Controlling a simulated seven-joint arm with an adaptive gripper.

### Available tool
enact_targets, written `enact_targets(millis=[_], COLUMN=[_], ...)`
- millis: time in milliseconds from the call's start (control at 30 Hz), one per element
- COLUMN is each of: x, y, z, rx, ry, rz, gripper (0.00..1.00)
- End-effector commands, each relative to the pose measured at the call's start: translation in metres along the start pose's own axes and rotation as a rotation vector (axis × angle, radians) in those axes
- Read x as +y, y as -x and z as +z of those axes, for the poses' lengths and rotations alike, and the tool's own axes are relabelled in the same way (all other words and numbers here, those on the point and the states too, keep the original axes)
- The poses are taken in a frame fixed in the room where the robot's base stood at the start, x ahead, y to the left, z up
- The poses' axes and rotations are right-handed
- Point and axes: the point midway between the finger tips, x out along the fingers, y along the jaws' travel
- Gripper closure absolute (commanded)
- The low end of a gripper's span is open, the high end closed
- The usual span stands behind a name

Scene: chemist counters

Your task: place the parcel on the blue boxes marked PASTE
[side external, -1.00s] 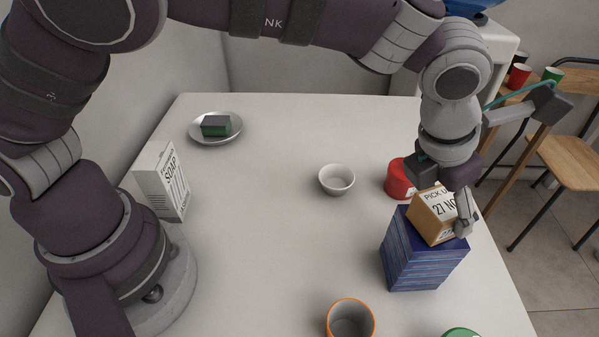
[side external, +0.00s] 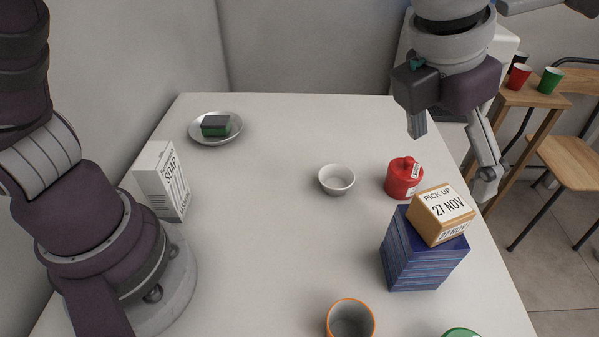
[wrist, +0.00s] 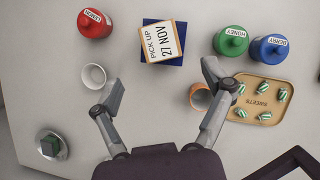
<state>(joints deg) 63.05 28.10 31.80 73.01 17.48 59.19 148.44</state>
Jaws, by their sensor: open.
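The parcel (side external: 441,214), a small brown box with a white label reading PICK UP 27 NOV, rests on top of the stack of blue boxes (side external: 422,258). Its top looks slightly tilted in the side view. In the wrist view the parcel (wrist: 163,42) lies over the blue boxes (wrist: 149,63), turned a little against them, with blue showing around its edges. The PASTE marking cannot be read. My gripper (side external: 452,155) is open and empty, raised above and behind the parcel, apart from it. In the wrist view my gripper's fingers (wrist: 163,83) are spread wide.
A red LEMON jar (side external: 404,178) stands close behind the stack. A white bowl (side external: 337,179), an orange-rimmed cup (side external: 351,318), a SOAP box (side external: 162,181) and a dish with a sponge (side external: 216,128) stand on the table. Green and blue jars and a SWEETS tray (wrist: 262,100) show in the wrist view.

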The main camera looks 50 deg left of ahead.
Motion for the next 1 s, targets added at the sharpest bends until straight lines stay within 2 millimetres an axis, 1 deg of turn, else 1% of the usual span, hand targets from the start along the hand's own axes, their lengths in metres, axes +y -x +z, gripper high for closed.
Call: enact_targets(millis=[33,100,167,233,267,333,367,400,467,500,567,600,700,733,767,800,900,1000], x=[-0.001,0.000,0.000,0.006,0.013,0.041,0.056,0.076,0.102,0.116,0.134,0.143,0.160,0.163,0.167,0.170,0.175,0.176], y=[0.011,0.021,0.027,0.032,0.034,0.042,0.046,0.052,0.062,0.068,0.074,0.076,0.076,0.075,0.074,0.073,0.070,0.070], z=[0.001,0.001,0.001,0.000,-0.001,-0.008,-0.013,-0.024,-0.043,-0.059,-0.083,-0.100,-0.136,-0.145,-0.153,-0.162,-0.174,-0.176], rx=[-0.005,-0.003,-0.003,0.002,0.007,0.024,0.033,0.044,0.052,0.050,0.030,0.003,-0.101,-0.138,0.171,0.198,0.237,0.242], ry=[-0.001,0.000,0.001,0.065,0.144,0.474,0.670,0.962,1.416,1.708,2.129,2.386,2.927,3.054,-3.105,-2.984,-2.807,-2.766], rz=[-0.003,-0.002,-0.001,-0.006,-0.012,-0.037,-0.048,-0.063,-0.079,-0.084,-0.089,-0.092,-0.110,-0.120,0.128,0.130,0.140,0.140], gripper=[0.20,0.20,0.20,0.20,0.20,0.20,0.20,0.20,0.20,0.20,0.20,0.20,0.20,0.20,0.20,0.20,0.20,0.20])
